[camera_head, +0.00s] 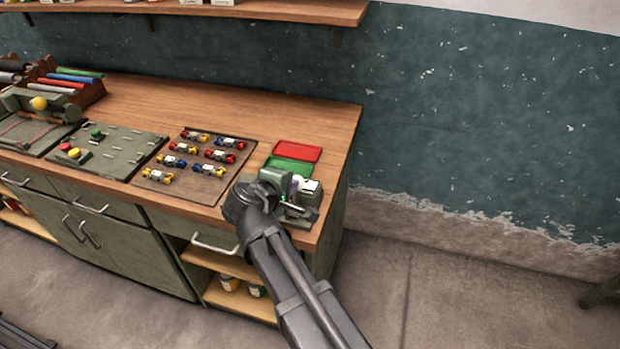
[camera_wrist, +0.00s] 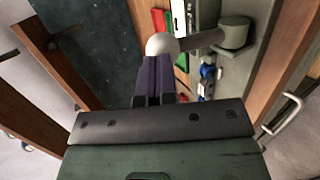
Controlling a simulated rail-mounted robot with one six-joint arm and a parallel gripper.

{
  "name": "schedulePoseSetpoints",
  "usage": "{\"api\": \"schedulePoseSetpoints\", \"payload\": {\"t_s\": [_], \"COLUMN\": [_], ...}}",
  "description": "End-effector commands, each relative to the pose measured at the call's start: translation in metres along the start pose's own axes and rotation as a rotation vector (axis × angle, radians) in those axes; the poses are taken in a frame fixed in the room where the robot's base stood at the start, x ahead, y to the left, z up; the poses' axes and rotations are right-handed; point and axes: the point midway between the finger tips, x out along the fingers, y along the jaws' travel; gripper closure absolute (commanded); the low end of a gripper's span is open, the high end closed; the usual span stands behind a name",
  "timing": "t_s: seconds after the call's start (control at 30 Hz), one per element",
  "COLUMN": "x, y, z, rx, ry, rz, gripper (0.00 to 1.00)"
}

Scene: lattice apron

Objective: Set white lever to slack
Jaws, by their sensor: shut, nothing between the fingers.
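The white lever shows in the wrist view as a pale round knob (camera_wrist: 162,44) on a grey rod (camera_wrist: 202,39) that runs right to a grey round pivot (camera_wrist: 235,32). My gripper (camera_wrist: 157,62) is shut with nothing between its dark fingers. Its tips are right at the knob's near side; I cannot tell whether they touch it. In the head view my arm reaches to the right front end of the workbench and partly covers the device there, so the lever cannot be picked out surely.
The wooden workbench (camera_head: 230,100) carries a red tray (camera_head: 298,151) and a green tray (camera_head: 289,168) just behind the device. A board with several small toy cars (camera_head: 185,149) lies to the left. Farther left is a panel with green, red and yellow knobs (camera_head: 112,150). Floor right of the bench is clear.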

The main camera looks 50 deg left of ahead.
Motion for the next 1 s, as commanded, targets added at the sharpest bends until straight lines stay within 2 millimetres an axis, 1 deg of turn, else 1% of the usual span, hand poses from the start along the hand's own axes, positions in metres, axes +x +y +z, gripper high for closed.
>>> {"api": "schedulePoseSetpoints", "payload": {"t_s": [0.27, 0.73, 0.87, 0.97, 1.0], "x": [0.006, 0.007, -0.003, -0.018, -0.026], "y": [0.004, 0.005, 0.008, 0.012, 0.014], "z": [-0.001, 0.000, 0.002, 0.007, 0.009], "rx": [0.001, 0.002, 0.003, 0.005, 0.006], "ry": [0.000, -0.001, -0.003, -0.008, -0.010], "rz": [0.001, 0.003, 0.003, 0.003, 0.003], "gripper": [1.00, 1.00, 1.00, 1.00, 1.00]}}
